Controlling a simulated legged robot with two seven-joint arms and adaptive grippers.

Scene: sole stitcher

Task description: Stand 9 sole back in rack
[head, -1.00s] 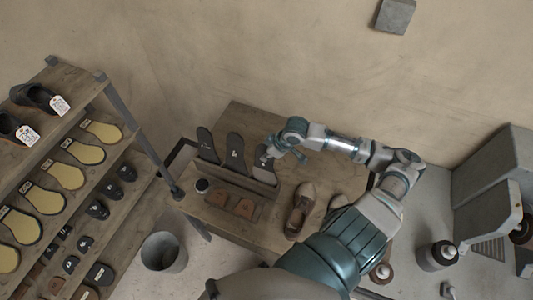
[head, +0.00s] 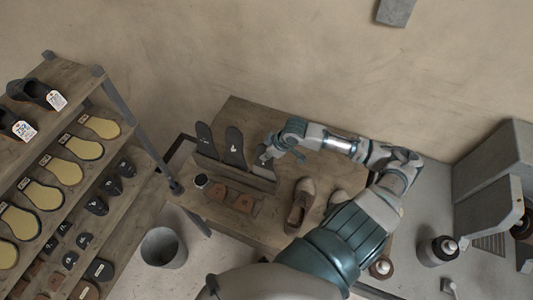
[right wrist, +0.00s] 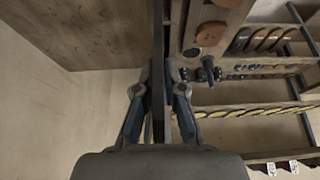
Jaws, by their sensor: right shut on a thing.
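The wooden rack (head: 235,174) stands on the wooden table in the head view. Two dark soles with pale marks, one at the left (head: 206,138) and one in the middle (head: 235,148), stand upright in it. My right gripper (head: 268,150) is at the rack's right end, beside the middle sole. In the right wrist view the gripper (right wrist: 160,92) is shut on a thin dark sole (right wrist: 158,55), seen edge-on between the fingers. Its number cannot be read, and the arm hides most of it in the head view. My left gripper is not in view.
Brown leather pieces (head: 218,193) and a small dark cup (head: 201,181) are in front of the rack. Shelves of soles (head: 75,160) are left, a grey bin (head: 163,248) below, a grey machine (head: 490,205) right.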

